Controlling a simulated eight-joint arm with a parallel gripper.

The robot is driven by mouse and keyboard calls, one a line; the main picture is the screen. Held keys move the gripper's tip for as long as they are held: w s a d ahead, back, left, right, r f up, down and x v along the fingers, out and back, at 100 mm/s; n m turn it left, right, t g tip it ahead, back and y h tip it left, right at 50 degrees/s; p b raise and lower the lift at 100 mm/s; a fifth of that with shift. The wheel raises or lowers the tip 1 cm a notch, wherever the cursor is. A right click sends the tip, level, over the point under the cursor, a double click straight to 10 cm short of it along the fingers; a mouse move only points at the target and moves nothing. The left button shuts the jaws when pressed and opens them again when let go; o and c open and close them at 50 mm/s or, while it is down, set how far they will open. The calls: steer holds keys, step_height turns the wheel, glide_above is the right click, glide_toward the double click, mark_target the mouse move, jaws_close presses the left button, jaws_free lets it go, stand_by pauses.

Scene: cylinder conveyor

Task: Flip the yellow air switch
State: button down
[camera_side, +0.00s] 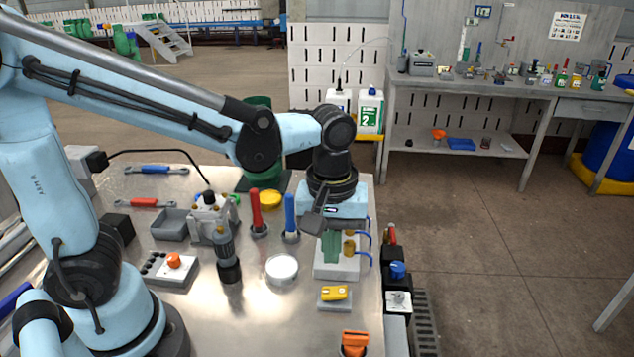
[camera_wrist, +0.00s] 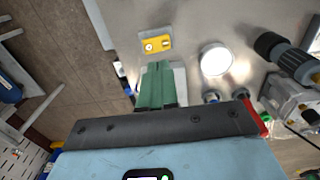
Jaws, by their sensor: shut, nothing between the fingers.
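The yellow air switch (camera_side: 334,293) sits on a small grey base near the right front of the metal table. It also shows in the wrist view (camera_wrist: 155,44), at the upper middle, just beyond my fingertips. My gripper (camera_side: 331,258) has green fingers, shut and empty, pointing down. It is behind the switch in the side view, over a pale block (camera_side: 347,268) with brass parts and blue hoses. The fingers (camera_wrist: 158,68) are together in the wrist view, apart from the switch in the picture. The exact height of the fingertips above the block is unclear.
A round white dish (camera_side: 282,268) lies left of the switch. An orange part (camera_side: 355,340) stands in front. Red (camera_side: 256,212) and blue (camera_side: 291,217) handled tools stand upright behind the dish. A dark knob device (camera_side: 398,270) and others line the table's right edge.

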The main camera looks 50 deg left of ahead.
step_height(320, 180, up, 13)
steer(key=s+a, duration=0.2)
steer(key=shift+f, duration=0.15)
stand_by(0.4)
steer(key=a+f+m+t, duration=0.7)
steer(key=a+f+m, duration=0.1)
steer(key=f+m, duration=0.1)
steer(key=shift+w+f, duration=0.3)
